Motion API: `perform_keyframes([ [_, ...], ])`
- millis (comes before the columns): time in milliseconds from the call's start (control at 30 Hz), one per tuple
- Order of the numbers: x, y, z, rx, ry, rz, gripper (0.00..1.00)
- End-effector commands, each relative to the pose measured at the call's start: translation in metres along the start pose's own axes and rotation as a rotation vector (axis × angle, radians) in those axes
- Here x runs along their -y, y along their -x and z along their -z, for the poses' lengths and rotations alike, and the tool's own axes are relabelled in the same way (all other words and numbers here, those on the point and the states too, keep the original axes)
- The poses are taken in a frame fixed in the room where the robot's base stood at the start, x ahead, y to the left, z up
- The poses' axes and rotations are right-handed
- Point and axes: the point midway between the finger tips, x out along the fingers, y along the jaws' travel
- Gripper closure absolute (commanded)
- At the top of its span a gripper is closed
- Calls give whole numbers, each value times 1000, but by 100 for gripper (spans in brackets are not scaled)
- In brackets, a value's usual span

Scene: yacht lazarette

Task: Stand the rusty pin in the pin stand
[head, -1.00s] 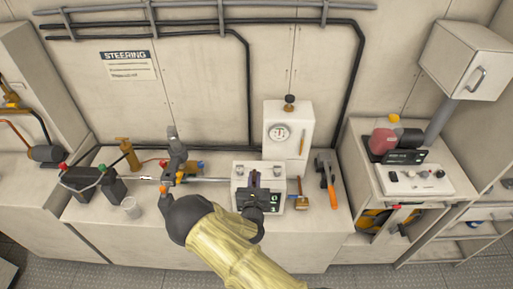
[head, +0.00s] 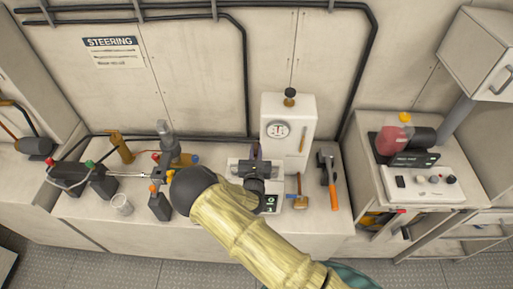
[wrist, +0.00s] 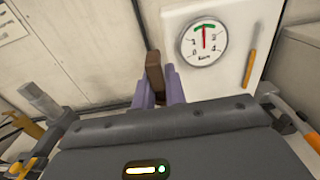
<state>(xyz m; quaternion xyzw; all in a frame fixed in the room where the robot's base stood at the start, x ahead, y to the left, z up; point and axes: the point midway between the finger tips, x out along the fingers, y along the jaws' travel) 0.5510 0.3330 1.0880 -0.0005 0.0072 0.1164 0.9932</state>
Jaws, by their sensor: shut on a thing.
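My gripper (head: 256,151) is above the white box on the bench, in front of the gauge cabinet. In the wrist view its two purple fingers (wrist: 158,90) are shut on the rusty pin (wrist: 154,74), a brown piece whose upper end stands up between them. Its lower end is hidden by the fingers and the gripper body. I cannot make out the pin stand for certain; I cannot tell whether the pin touches anything.
The gauge cabinet (head: 286,113) stands close behind my gripper. A mallet (head: 299,200) and an orange-handled hammer (head: 333,196) are to the right. A clear cup (head: 121,205), a brass piece (head: 120,149) and linkage parts (head: 166,150) are to the left.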

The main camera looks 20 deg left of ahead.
Motion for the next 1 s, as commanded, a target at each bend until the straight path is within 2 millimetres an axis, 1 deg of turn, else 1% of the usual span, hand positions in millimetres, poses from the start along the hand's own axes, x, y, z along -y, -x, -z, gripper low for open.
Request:
perform_keyframes([
  [200, -6, 2, 0, 1, -1, -11, 100],
  [367, -5, 2, -1, -1, 0, -8, 100],
  [400, -4, 2, 4, -1, 0, -7, 100],
  [1000, -2, 0, 51, 0, 0, -4, 100],
])
